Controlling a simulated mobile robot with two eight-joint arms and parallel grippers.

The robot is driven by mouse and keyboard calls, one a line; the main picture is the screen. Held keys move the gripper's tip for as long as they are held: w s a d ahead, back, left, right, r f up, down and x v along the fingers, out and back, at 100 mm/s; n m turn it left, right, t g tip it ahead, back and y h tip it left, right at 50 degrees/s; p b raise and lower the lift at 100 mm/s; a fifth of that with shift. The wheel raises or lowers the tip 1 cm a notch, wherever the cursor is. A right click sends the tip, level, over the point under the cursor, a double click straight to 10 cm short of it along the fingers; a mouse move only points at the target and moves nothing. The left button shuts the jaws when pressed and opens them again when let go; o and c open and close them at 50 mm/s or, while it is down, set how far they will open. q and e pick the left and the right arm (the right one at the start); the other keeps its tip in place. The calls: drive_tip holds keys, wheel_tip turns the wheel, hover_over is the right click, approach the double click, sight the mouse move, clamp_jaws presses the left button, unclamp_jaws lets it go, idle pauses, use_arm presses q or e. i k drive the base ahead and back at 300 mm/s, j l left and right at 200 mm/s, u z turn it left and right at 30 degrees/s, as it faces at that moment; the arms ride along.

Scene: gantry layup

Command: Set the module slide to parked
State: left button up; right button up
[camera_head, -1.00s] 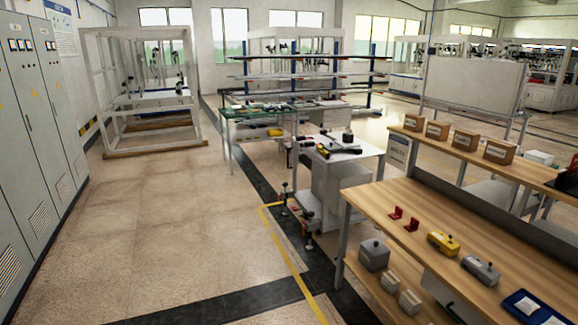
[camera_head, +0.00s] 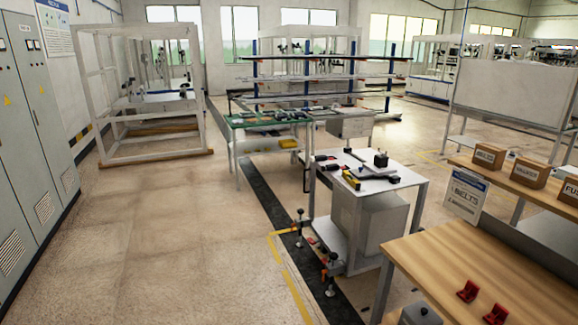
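No part labelled as the module slide can be picked out at this distance. A white-topped cart (camera_head: 413,190) stands right of centre in the head view. On it lie a pale plate with a black block (camera_head: 381,160), a black bar-like part (camera_head: 382,180) and a yellow-and-black item (camera_head: 350,181). I cannot tell whether any of these is the slide. Two white gantry frames stand farther back, one at the left (camera_head: 93,92); their details are too small to read. Neither of my grippers shows.
A green-topped table (camera_head: 245,122) and a rack stand behind the cart. Grey cabinets (camera_head: 32,130) line the left wall. The floor (camera_head: 170,230) between them is clear.

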sight(381, 167)
drive_tip(key=i, duration=1.65)
drive_tip(key=i+z, duration=0.3)
drive_tip(key=i, duration=0.15)
drive_tip(key=i+z, duration=0.35)
drive_tip(key=i+j+z, duration=0.3)
drive_tip(key=i, duration=0.2)
